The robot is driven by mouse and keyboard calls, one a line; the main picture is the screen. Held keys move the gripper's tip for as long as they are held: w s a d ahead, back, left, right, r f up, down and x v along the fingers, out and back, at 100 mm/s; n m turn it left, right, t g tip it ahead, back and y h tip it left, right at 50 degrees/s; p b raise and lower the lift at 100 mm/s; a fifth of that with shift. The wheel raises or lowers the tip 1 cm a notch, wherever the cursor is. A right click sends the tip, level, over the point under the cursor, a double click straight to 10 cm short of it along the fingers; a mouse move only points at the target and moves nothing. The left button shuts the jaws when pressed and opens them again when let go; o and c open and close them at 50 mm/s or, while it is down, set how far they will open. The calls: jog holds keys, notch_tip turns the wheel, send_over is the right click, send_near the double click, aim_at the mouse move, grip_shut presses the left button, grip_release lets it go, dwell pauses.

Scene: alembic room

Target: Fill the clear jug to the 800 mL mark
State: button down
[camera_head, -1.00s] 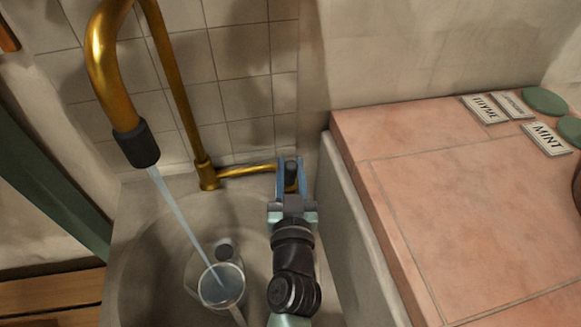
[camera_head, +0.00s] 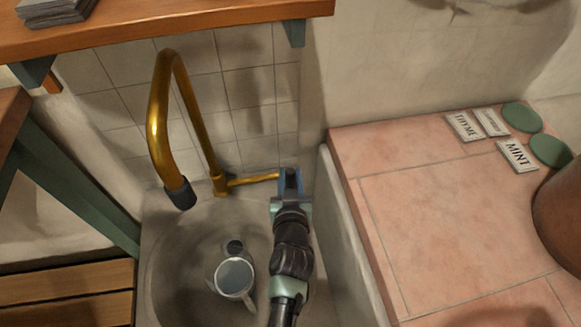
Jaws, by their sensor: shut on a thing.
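The clear jug (camera_head: 235,280) stands in the stone basin below the brass tap (camera_head: 158,125), with its handle toward the bottom right. I look into it from above; it seems to hold water, but the level and any marks cannot be read. No stream shows below the tap's dark nozzle (camera_head: 180,193). A brass side pipe (camera_head: 252,180) runs right from the tap's base to the lever. My gripper (camera_head: 290,182) is shut on the tap lever at the end of this pipe; its fingers partly hide the lever.
A grey stone basin (camera_head: 165,250) surrounds the jug, with a drain behind it. A pink tiled counter (camera_head: 430,210) on the right carries label cards and green discs. A wooden shelf (camera_head: 200,20) crosses above the tap. A slatted wooden surface (camera_head: 70,290) lies at left.

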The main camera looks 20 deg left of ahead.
dwell(0.3)
jog(key=c, duration=0.6)
grip_release()
jog(key=p+v, duration=0.2)
jog(key=v, duration=1.1)
jog(key=shift+w, duration=0.15)
